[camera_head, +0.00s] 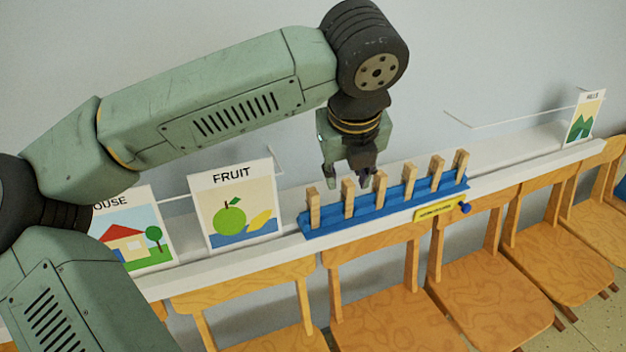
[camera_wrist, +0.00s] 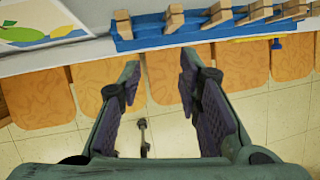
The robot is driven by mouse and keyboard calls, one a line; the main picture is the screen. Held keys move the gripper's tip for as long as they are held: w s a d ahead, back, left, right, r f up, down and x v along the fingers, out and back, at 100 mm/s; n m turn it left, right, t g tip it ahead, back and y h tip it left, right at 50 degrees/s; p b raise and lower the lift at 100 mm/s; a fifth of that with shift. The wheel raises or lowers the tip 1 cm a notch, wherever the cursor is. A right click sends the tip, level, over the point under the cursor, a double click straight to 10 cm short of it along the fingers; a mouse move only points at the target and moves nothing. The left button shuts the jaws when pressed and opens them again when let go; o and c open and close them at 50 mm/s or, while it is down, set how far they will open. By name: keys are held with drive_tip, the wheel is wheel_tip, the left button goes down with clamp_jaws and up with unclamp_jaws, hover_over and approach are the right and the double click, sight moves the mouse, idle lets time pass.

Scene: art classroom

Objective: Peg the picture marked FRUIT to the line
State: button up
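The FRUIT picture (camera_head: 235,207) stands upright on a white ledge, left of the blue peg rack (camera_head: 385,209). It shows a green apple and a yellow shape; its lower part is also at the top left of the wrist view (camera_wrist: 42,32). Several wooden pegs (camera_head: 348,198) stand upright in a row in the rack; they also show in the wrist view (camera_wrist: 174,18). My gripper (camera_head: 358,180) is above the rack's left half, fingers apart and empty in the wrist view (camera_wrist: 160,68).
A HOUSE picture (camera_head: 135,240), partly hidden by my arm, stands left of FRUIT. A HILLS picture (camera_head: 584,118) is at the far right. Wooden chairs (camera_head: 395,315) line the ledge's front.

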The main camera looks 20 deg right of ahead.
sight(314, 193)
drive_tip(key=w+a+f+b, duration=0.1)
drive_tip(key=w+f, duration=0.1)
drive_tip(key=f, duration=0.1)
drive_tip(key=w+a+f+n+y+b, duration=0.1)
drive_tip(key=w+f+b, duration=0.1)
drive_tip(key=f, duration=0.1)
drive_tip(key=w+a+f+y+b, duration=0.1)
drive_tip(key=w+f+b, duration=0.1)
drive_tip(key=f, duration=0.1)
drive_tip(key=shift+w+f+n+t, duration=0.2)
drive_tip(key=shift+w+n+t, duration=0.1)
drive_tip(key=shift+w+t, duration=0.1)
drive_tip(key=shift+w+f+b, duration=0.25)
drive_tip(key=shift+f+b, duration=0.05)
drive_tip(key=shift+b, duration=0.25)
clamp_jaws()
drive_tip(key=shift+r, duration=0.1)
